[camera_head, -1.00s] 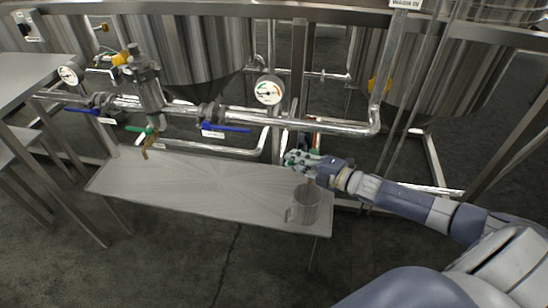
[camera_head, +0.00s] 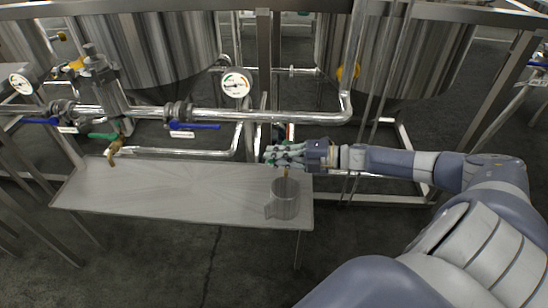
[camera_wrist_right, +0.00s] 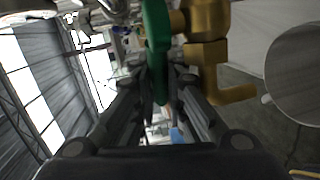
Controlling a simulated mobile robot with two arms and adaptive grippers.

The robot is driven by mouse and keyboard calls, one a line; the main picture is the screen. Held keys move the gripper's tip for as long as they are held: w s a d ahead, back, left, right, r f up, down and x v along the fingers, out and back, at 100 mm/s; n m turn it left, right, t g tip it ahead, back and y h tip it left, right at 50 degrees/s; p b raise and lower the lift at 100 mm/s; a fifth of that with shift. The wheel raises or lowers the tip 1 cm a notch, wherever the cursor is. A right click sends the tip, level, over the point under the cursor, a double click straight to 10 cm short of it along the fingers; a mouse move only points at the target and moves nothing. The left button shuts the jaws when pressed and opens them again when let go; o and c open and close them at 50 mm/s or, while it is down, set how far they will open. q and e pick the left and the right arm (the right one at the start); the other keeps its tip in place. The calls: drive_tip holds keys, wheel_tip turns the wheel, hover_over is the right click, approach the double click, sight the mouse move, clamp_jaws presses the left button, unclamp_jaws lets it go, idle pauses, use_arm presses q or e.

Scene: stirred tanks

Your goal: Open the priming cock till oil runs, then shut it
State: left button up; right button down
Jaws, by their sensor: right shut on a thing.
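My right gripper (camera_head: 280,156) is at the right end of the bench. In the right wrist view its fingers (camera_wrist_right: 163,105) are shut on a green lever (camera_wrist_right: 157,45). No oil stream shows at the spout there. In the head view the jug (camera_head: 285,199) stands upright on the bench below my right gripper, and my fingers hide most of the cock. The jug's contents cannot be made out. My left gripper is not in view.
The bench (camera_head: 170,190) is otherwise clear. Behind it runs a steel pipe with a dial gauge (camera_head: 236,84) and a blue-handled valve (camera_head: 193,126). Another brass cock (camera_head: 114,152) with a green handle (camera_head: 103,136) hangs at the left. Large steel tanks (camera_head: 160,45) stand behind.

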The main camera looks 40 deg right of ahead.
idle(0.5)
drive_tip(key=c, duration=1.6)
unclamp_jaws()
drive_tip(key=shift+d, duration=0.1)
drive_tip(key=shift+s, duration=0.1)
drive_tip(key=shift+f, duration=0.15)
drive_tip(key=shift+s, duration=0.1)
drive_tip(key=v, duration=0.7)
drive_tip(key=shift+s+d+r, duration=0.15)
drive_tip(key=shift+d+r, duration=0.15)
drive_tip(key=shift+r, duration=0.05)
